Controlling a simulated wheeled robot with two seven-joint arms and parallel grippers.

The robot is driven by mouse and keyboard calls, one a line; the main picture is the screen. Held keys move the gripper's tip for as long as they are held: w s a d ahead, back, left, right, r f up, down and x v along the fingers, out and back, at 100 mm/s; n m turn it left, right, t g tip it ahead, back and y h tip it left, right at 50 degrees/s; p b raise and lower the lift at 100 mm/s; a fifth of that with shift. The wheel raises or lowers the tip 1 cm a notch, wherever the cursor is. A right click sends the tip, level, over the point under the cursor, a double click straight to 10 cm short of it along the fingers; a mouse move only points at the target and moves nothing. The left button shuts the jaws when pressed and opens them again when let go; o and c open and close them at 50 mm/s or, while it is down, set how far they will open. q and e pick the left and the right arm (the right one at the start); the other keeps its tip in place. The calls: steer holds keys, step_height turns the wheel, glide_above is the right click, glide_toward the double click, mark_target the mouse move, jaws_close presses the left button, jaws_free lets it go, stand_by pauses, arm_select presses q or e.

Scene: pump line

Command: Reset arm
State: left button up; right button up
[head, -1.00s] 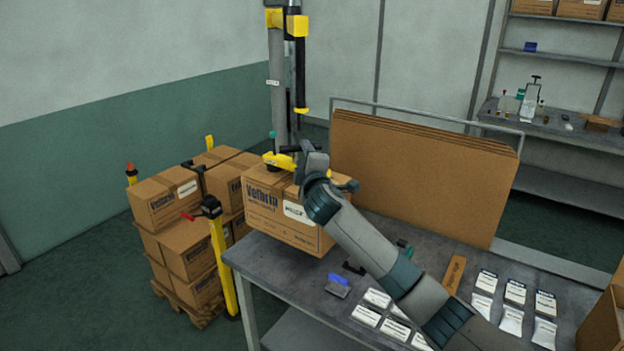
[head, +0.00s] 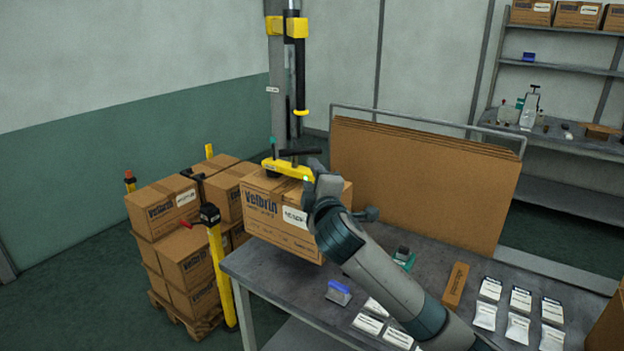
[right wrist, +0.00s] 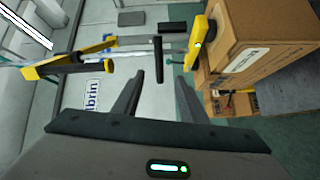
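My right gripper (head: 314,172) is beside the upper right of a brown carton marked Velbrin (head: 270,218) at the left end of the grey table. In the right wrist view its two dark fingers (right wrist: 158,88) stand apart with nothing gripped. A yellow lifting tool (head: 285,168) with a black handle (head: 300,152) is on top of the carton. In the right wrist view the black bar (right wrist: 158,58) shows beyond the fingertips, in line with the gap. My left gripper is not in view. Part of the carton's right side is hidden by my right arm.
A lift column (head: 279,90) stands behind the carton. Stacked cartons on a pallet (head: 187,318) and a yellow post (head: 220,275) are at left. Flat cardboard sheets (head: 420,185) stand behind the table (head: 290,290). A blue-grey item (head: 338,292) and several white packets (head: 520,300) lie on it.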

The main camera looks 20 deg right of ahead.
stand_by(0.3)
steer(key=s+a+f+m+g, duration=0.1)
steer(key=s+f+m+g, duration=0.1)
steer(key=s+f, duration=0.6)
steer(key=s+f+m+g, duration=0.25)
steer(key=s+f, duration=0.25)
steer(key=f, duration=0.6)
steer(key=s+a+f+m+g, duration=0.1)
steer(key=s+f+m+g, duration=0.15)
steer(key=s+f, duration=0.55)
steer(key=s+f+m+g+y, duration=0.15)
steer(key=s+f, duration=0.35)
steer(key=s, duration=0.5)
steer(key=s+f+m+g, duration=0.25)
steer(key=s+f, duration=0.25)
steer(key=s, duration=0.5)
steer(key=s+f+m+g+y, duration=0.1)
steer(key=s+f+g, duration=0.2)
steer(key=s+f, duration=0.55)
steer(key=s+f+g+b, duration=0.2)
steer(key=s+f, duration=0.1)
steer(key=f, duration=2.4)
steer(key=s+d+f, duration=0.1)
steer(key=s+f, duration=0.8)
steer(key=s+d+f+g, duration=0.1)
steer(key=s+d+f, duration=0.1)
steer(key=s+f, duration=0.7)
steer(key=shift+s+d+f+h+b, duration=0.25)
steer(key=shift+f+h+b, duration=0.1)
steer(key=shift+f+b, duration=0.1)
